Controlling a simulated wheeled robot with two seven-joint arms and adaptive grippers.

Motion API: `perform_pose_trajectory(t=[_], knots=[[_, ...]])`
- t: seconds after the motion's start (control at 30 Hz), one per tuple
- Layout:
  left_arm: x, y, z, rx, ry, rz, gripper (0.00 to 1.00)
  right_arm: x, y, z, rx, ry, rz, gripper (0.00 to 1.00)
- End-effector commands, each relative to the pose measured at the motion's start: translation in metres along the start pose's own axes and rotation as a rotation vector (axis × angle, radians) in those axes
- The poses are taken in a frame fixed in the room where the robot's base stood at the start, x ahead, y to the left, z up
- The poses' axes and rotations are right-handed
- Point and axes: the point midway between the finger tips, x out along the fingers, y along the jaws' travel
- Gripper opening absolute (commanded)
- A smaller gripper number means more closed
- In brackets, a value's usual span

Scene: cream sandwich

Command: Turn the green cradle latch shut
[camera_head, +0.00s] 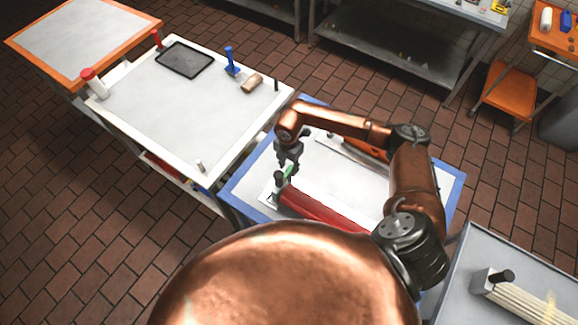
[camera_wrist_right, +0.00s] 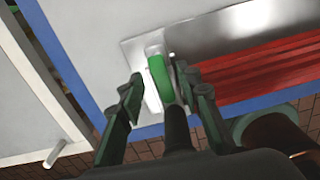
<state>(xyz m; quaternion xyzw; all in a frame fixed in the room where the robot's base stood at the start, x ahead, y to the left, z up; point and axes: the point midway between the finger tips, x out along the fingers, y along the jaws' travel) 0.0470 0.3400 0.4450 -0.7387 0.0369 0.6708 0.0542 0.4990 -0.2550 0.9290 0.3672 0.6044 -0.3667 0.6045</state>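The green latch (camera_wrist_right: 160,80) stands on a pale metal plate (camera_wrist_right: 205,50) at the end of the cradle. In the head view the latch (camera_head: 288,171) is a small green strip just below my right gripper (camera_head: 284,165). In the right wrist view my right gripper (camera_wrist_right: 162,88) is open, with one fingertip on each side of the latch and small gaps showing. A long red piece (camera_head: 330,211) lies along the cradle. A dark post (camera_wrist_right: 177,128) shows between the fingers, in front of the latch. My left gripper is not in view.
The cradle is on a blue-edged table (camera_head: 450,194). A white table (camera_head: 150,110) to its left holds a dark tray (camera_head: 185,59), a blue-handled tool (camera_head: 232,63) and a brown block (camera_head: 252,83). A grey bench (camera_head: 455,285) stands at lower right.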

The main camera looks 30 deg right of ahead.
Motion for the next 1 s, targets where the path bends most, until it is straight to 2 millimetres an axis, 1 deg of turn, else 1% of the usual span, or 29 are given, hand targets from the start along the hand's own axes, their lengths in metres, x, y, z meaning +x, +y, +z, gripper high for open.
perform_pose_trajectory(t=[0.1,0.57,0.77,0.9,1.0], knots=[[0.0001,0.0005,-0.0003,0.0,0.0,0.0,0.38,0.0,-0.0003,0.0002,0.001,0.0,0.0,0.32],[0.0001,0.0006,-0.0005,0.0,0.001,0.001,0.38,-0.0003,-0.0003,0.0003,0.001,0.0,0.001,0.0],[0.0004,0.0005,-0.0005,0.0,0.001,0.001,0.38,-0.0003,-0.0003,0.0004,-0.001,0.0,0.001,0.0],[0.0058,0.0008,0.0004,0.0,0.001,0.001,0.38,0.0009,-0.0011,0.0008,-0.053,-0.001,0.001,0.0],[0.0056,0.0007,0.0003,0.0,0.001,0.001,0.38,0.0001,-0.0015,0.0003,-0.07,-0.001,0.0,0.0]])
